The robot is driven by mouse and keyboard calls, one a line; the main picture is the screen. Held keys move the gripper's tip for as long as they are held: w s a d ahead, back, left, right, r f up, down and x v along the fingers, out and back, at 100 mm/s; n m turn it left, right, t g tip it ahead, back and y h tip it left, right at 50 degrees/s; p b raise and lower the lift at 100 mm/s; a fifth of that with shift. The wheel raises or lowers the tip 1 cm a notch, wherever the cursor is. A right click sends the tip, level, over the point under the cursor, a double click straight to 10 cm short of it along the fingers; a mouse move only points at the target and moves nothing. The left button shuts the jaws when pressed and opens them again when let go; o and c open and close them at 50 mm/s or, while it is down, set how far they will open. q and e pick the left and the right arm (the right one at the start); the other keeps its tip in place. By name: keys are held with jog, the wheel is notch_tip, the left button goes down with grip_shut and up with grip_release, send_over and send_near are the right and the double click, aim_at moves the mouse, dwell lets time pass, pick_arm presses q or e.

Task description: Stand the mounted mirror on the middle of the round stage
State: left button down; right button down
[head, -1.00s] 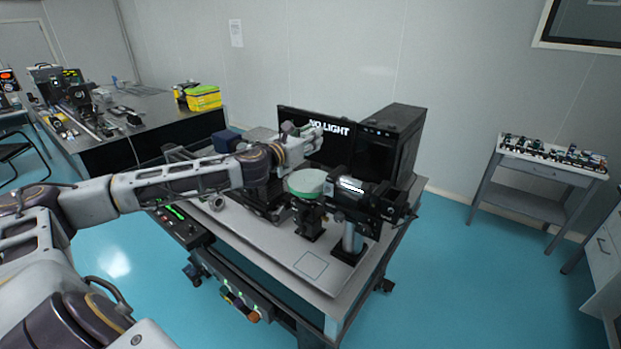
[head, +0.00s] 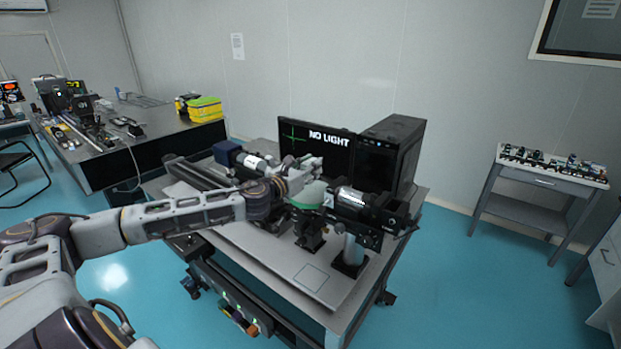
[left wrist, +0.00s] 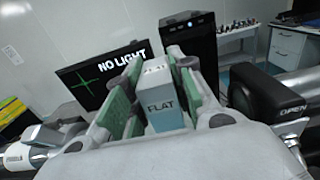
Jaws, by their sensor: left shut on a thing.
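My left gripper (head: 314,173) is shut on a pale block-shaped piece, the mounted mirror (left wrist: 166,108), marked FLAT on its front and top. In the left wrist view it sits upright between the green-padded fingers. In the head view the gripper is at the round stage (head: 307,195), whose pale green top is partly hidden behind the hand and fingers. Whether the mirror touches the stage cannot be told. My right gripper is not in view.
Another device (head: 255,164) lies to the left. Behind are a monitor (head: 318,150) reading NO LIGHT and a black computer case (head: 398,150).

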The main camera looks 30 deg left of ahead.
pick_arm(q)
jog(key=shift+f, duration=1.85)
jog(key=shift+f, duration=0.15)
jog(key=c, duration=1.2)
grip_release()
jog(key=shift+s+a, duration=0.4)
jog(key=shift+s, duration=0.4)
jog(key=shift+s+d+b, duration=0.3)
jog(key=shift+s, duration=0.5)
